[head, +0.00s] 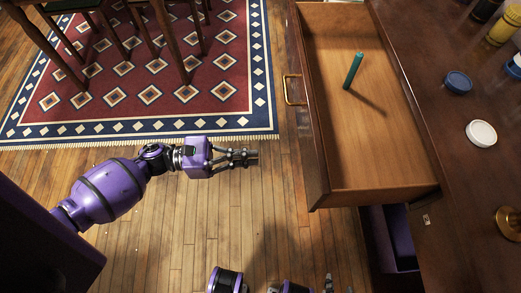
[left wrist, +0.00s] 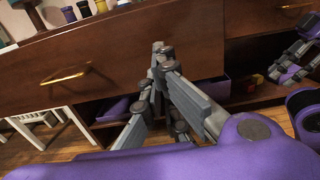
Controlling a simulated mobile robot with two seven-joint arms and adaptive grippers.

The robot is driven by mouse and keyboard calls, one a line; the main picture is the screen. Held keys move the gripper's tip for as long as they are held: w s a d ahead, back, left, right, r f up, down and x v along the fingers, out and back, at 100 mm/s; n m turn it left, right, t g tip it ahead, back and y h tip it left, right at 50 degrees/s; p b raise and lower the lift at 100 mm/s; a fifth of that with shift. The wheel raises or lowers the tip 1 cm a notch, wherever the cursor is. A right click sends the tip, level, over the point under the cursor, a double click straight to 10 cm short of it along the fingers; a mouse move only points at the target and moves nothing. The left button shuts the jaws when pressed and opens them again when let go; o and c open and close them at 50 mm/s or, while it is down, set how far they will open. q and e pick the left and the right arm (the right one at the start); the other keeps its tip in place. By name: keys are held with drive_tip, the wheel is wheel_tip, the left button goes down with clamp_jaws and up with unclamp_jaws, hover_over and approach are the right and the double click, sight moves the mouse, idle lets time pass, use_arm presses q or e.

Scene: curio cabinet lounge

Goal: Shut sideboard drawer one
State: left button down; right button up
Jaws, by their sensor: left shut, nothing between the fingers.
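The sideboard drawer (head: 397,160) is pulled out, with its inside bare except for a teal candle-like stick (head: 353,71) standing in it. Its front carries a brass handle (head: 291,89). In the left wrist view the drawer front (left wrist: 110,50) and its brass handle (left wrist: 66,76) show at left. My left gripper (head: 254,158) is shut and empty, out in front of the drawer front and apart from it, nearer the picture's bottom than the handle. In the left wrist view its fingertips (left wrist: 160,50) are together. My right gripper (head: 338,286) is partly cut off at the bottom edge.
The sideboard top (head: 455,125) holds a blue lid (head: 458,82), a white lid (head: 481,133), jars (head: 503,28) and a brass piece (head: 510,222). A purple bin (head: 398,240) sits below. A patterned rug (head: 225,60) and dark chair legs are at upper left. The wood floor before the drawer is clear.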

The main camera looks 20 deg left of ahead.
sight(308, 153)
use_arm(q)
drive_tip(key=p+x, duration=0.2)
drive_tip(key=x, duration=0.9)
drive_tip(key=shift+w, duration=0.1)
drive_tip(key=shift+w+d, duration=0.1)
drive_tip(key=shift+d, duration=0.35)
drive_tip(key=shift+d, duration=0.1)
